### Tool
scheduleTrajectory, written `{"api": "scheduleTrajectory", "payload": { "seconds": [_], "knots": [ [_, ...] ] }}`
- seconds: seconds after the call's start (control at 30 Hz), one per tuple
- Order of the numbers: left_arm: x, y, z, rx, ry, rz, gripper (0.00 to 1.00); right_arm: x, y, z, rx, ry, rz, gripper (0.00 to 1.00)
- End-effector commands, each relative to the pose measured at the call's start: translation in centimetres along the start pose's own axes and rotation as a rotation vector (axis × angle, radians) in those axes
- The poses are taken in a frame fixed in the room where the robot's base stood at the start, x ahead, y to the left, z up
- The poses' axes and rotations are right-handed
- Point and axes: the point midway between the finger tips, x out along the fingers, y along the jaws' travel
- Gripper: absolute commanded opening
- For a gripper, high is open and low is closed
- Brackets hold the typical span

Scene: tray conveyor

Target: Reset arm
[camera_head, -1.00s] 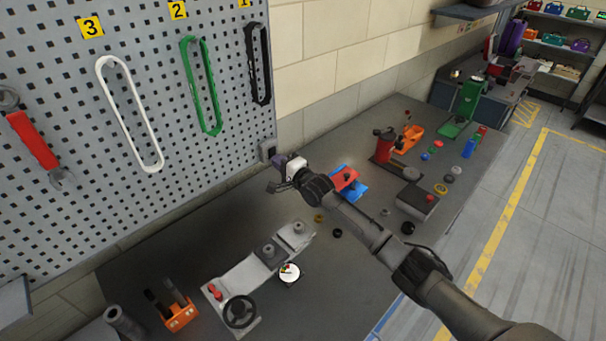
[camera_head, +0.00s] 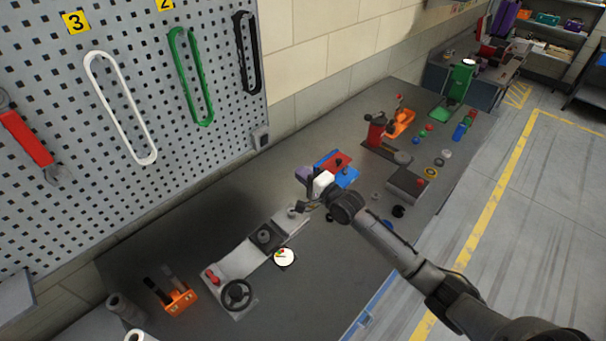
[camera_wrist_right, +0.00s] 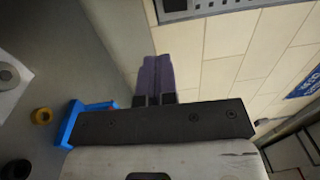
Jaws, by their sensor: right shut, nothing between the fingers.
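My right gripper (camera_head: 303,175) has purple fingers and a white body. In the head view it hangs over the middle of the workbench (camera_head: 215,205), beside a red and blue item (camera_head: 346,175). In the right wrist view its fingers (camera_wrist_right: 157,65) are pressed together with nothing between them, pointing toward the tiled wall. My right arm reaches in from the lower right. My left gripper is not in view.
A pegboard (camera_head: 75,190) with white, green and black loops stands at left. A grey fixture with a black handwheel (camera_head: 237,295) and a round dial (camera_head: 284,257) lie on the bench. An orange holder (camera_head: 180,301) is near front. Open floor lies right.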

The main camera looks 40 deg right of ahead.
Motion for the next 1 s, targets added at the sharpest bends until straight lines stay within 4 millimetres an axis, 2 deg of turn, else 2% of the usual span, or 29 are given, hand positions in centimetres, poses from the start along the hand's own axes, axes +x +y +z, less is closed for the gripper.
{"api": "scheduleTrajectory", "payload": {
  "seconds": [0.7, 0.77, 0.87, 1.0],
  "knots": [
    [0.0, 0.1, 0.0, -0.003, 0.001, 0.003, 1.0, -0.1, 0.0, 0.0, -0.037, 0.0, 0.0, 0.0],
    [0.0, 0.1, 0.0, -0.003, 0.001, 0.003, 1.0, -0.1, 0.1, 0.0, -0.096, -0.001, 0.007, 0.0],
    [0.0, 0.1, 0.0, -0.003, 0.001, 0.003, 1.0, -0.1, 1.5, 0.1, -0.268, -0.018, 0.087, 0.0],
    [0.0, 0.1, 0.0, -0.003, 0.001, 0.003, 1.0, -1.0, 4.7, 0.3, -0.674, -0.113, 0.32, 0.0]
  ]
}}
